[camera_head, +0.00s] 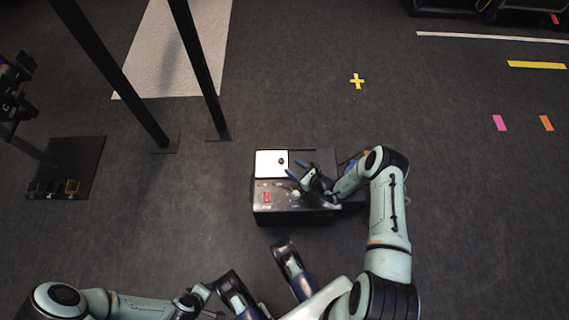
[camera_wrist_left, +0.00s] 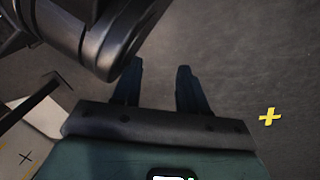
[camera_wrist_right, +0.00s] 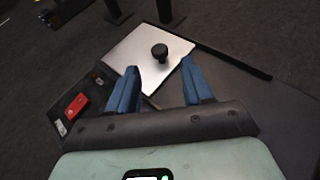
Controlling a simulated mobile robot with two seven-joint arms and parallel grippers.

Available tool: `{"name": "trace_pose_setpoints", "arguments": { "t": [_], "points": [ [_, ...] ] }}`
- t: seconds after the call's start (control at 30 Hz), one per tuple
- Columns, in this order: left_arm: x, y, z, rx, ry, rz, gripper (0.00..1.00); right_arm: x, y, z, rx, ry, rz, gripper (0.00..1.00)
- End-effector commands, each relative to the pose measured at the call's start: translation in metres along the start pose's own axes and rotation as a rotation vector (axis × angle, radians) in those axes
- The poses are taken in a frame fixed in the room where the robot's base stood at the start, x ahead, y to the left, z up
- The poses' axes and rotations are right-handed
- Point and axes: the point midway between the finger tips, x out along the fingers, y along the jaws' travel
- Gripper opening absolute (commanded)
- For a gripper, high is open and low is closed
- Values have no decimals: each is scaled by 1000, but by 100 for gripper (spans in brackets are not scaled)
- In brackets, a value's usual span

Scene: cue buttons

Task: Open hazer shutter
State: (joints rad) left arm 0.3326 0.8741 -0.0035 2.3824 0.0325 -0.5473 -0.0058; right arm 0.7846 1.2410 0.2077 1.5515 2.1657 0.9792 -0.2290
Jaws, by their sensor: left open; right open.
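The hazer is a dark box (camera_head: 320,215) on the floor at the centre of the head view. A silver-white plate (camera_head: 267,170), which looks like the shutter, lies on its top left part and carries a black knob (camera_head: 281,161). My right gripper (camera_head: 298,170) is open above the box, just right of the knob. In the right wrist view the knob (camera_wrist_right: 159,52) shows beyond and between the blue fingertips (camera_wrist_right: 160,76), over the plate (camera_wrist_right: 133,50). Contact cannot be told. My left gripper (camera_wrist_left: 158,82) is open and empty, away from the hazer.
A red switch (camera_head: 267,197) sits on the hazer's front left panel. Two dark posts (camera_head: 203,75) stand behind and left. A dark base with small blocks (camera_head: 75,165) lies far left.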

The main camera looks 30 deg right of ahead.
Motion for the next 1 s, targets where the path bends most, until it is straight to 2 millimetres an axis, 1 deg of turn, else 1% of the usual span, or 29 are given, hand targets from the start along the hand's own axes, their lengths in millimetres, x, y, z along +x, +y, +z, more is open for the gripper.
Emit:
{"name": "trace_pose_setpoints", "arguments": {
  "t": [0.03,0.1,0.2,0.3,0.43,0.7,0.73,0.77,0.8,0.87,0.9,1.0],
  "points": [
    [9,-7,8,-7,-25,-12,43,13,1,-2,-1,-1,2,50],
    [14,-14,17,-15,-56,-26,43,26,1,-2,0,-1,1,50],
    [20,-22,27,-25,-90,-41,43,40,1,-2,0,0,2,50],
    [24,-28,35,-33,-117,-53,43,50,1,-2,0,1,2,50],
    [26,-32,40,-38,-134,-60,43,56,1,0,1,0,2,50],
    [25,-32,41,-39,-138,-61,43,57,1,0,1,1,1,50],
    [25,-32,41,-39,-137,-61,43,57,1,0,1,1,2,44],
    [25,-32,41,-39,-137,-61,43,57,1,0,1,1,2,34],
    [25,-32,41,-39,-137,-61,43,57,1,0,1,1,2,21],
    [25,-32,41,-39,-137,-61,43,57,1,0,1,1,2,2],
    [25,-32,41,-39,-137,-61,43,57,1,0,1,1,2,0],
    [25,-32,41,-38,-137,-61,43,57,1,0,1,2,2,0]
  ]
}}
